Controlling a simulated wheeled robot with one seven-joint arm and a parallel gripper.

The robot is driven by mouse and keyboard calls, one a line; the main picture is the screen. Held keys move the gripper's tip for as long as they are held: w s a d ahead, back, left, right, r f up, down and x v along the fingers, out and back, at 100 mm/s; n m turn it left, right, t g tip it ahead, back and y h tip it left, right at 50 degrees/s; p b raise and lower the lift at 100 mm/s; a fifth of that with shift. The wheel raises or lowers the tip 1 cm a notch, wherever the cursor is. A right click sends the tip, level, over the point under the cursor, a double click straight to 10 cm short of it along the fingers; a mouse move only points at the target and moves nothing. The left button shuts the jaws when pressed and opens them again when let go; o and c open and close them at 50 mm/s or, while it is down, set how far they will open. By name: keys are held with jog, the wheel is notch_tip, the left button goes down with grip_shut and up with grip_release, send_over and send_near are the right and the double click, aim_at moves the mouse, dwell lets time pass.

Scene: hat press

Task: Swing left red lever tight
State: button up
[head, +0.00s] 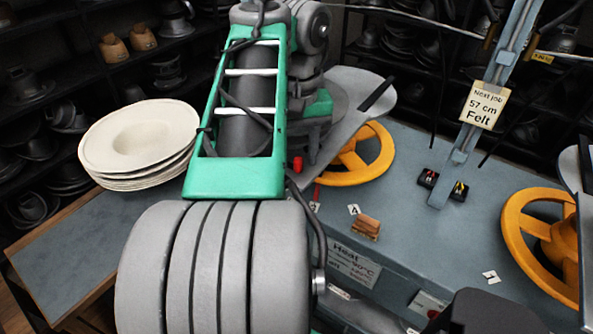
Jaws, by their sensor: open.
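A small red knob (297,163) shows just right of the green arm link in the head view. It is probably part of the left red lever. A thin red strip (317,193) shows below it, near the bench edge; I cannot tell whether the two are joined. The lever's full length and angle are hidden. My own large green and grey arm fills the middle of the view and blocks what lies behind it. My gripper cannot be made out, and I see no fingertips, so its distance from the lever does not show.
A yellow handwheel (378,163) stands right of the knob, and another (518,212) at the right. A wooden block (367,228) lies on the blue-grey bench (420,225). A slanted metal bar (462,148) carries a "57 cm Felt" card (483,105). Stacked pale hats (100,150) sit left.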

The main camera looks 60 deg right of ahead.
jog(key=shift+f, duration=0.6)
jog(key=shift+c, duration=0.6)
grip_shut()
